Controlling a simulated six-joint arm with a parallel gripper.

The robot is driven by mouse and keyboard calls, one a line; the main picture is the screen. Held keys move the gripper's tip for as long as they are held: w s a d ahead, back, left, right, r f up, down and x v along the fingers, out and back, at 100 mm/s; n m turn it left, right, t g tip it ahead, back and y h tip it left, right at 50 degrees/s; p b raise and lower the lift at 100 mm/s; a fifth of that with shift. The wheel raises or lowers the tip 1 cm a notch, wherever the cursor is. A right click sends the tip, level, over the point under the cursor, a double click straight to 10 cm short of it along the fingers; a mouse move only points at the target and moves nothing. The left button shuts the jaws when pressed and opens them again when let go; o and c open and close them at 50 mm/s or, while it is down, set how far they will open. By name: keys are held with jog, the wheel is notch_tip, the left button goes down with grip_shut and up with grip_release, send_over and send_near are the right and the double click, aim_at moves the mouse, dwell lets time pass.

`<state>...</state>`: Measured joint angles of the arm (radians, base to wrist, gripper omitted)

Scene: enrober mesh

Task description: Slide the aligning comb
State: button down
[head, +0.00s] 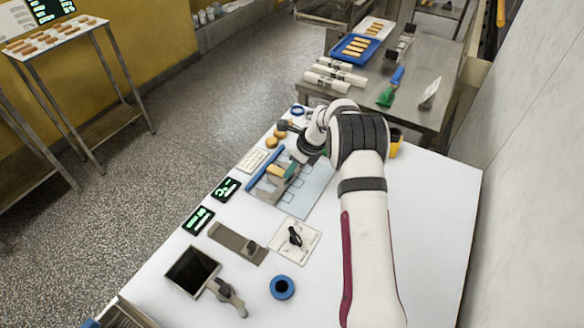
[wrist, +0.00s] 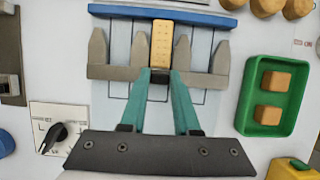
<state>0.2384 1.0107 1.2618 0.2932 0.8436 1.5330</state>
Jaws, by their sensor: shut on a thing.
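The aligning comb (wrist: 110,72) is a grey bar with several pointed teeth. It lies across a pale board with dark lane lines (wrist: 205,103), its teeth toward a blue bar (wrist: 185,16). A tan finger biscuit (wrist: 162,45) lies lengthwise between the middle teeth, its far end near the blue bar. My gripper (wrist: 161,76) has teal fingers that meet at the comb's middle, shut on a small dark part there. In the head view my gripper (head: 292,172) is over the board (head: 318,185), and my arm hides part of the scene.
A green tray (wrist: 247,97) with two tan blocks stands right of the comb. A dial plate (wrist: 60,112) is at left. Round brown pieces (wrist: 267,8) lie beyond the blue bar. A dark open bin (head: 190,270) and blue ring (head: 282,287) are nearer on the white table.

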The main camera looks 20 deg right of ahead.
dwell(0.5)
jog(key=s+d, duration=0.5)
jog(key=shift+s+d, duration=0.35)
jog(key=shift+d, duration=0.05)
jog(key=c, duration=0.6)
grip_release()
jog(key=shift+c, duration=0.2)
jog(key=v, duration=1.5)
jog(key=shift+r, duration=0.45)
